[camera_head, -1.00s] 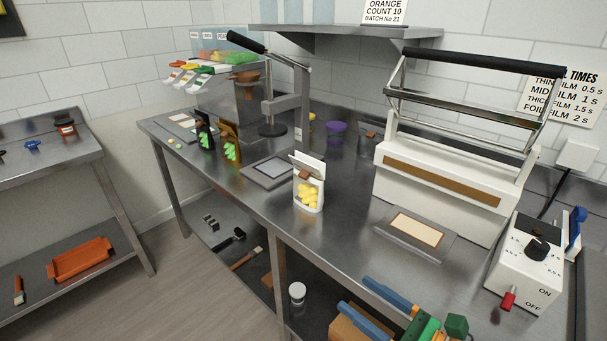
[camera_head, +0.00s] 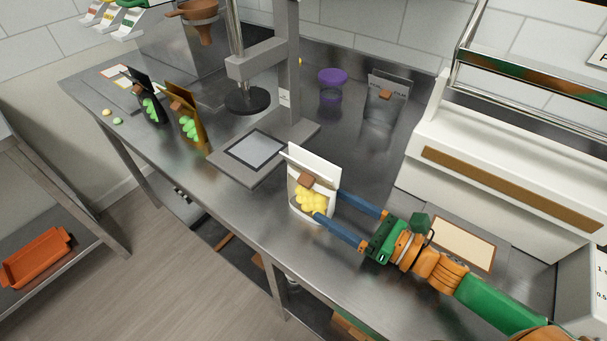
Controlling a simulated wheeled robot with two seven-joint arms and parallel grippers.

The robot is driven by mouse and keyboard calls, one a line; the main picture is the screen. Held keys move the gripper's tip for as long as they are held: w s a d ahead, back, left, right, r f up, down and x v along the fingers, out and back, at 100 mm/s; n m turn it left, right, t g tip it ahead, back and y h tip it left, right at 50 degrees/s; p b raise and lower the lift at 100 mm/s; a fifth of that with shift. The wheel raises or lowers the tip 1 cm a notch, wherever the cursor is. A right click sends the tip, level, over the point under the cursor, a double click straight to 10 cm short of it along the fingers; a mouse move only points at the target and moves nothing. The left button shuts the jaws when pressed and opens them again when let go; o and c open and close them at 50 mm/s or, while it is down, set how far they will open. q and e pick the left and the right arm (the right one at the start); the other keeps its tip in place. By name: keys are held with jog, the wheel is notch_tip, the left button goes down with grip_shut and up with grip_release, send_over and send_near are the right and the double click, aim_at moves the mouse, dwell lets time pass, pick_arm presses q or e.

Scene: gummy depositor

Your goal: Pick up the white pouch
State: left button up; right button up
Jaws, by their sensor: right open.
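The white pouch (camera_head: 298,181) stands upright on the steel table, with yellow gummies showing through its front window and a brown patch above them. My right gripper (camera_head: 325,204) comes in from the right with its two blue fingers apart. One finger reaches the pouch's front right side by the window, and the other lies near its right edge farther back. I cannot tell whether either finger touches the pouch. My left gripper is out of view.
A grey square plate (camera_head: 256,150) lies behind the pouch to the left, below a press stand (camera_head: 286,85). Black (camera_head: 145,97) and brown (camera_head: 186,117) pouches stand at the left. A clear pouch (camera_head: 384,105) and purple cup (camera_head: 332,80) stand behind. A white sealer (camera_head: 500,170) is at right.

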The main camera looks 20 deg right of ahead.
aim_at(311, 194)
jog(key=shift+w+a+r, duration=0.3)
jog(key=shift+w+a, duration=0.05)
jog(key=shift+a, duration=0.2)
jog(key=p+x, duration=0.1)
jog(key=x, duration=0.4)
jog(key=shift+a+f, duration=0.1)
jog(key=shift+f, duration=0.05)
jog(key=shift+s, duration=0.1)
jog(key=c, duration=0.4)
grip_shut()
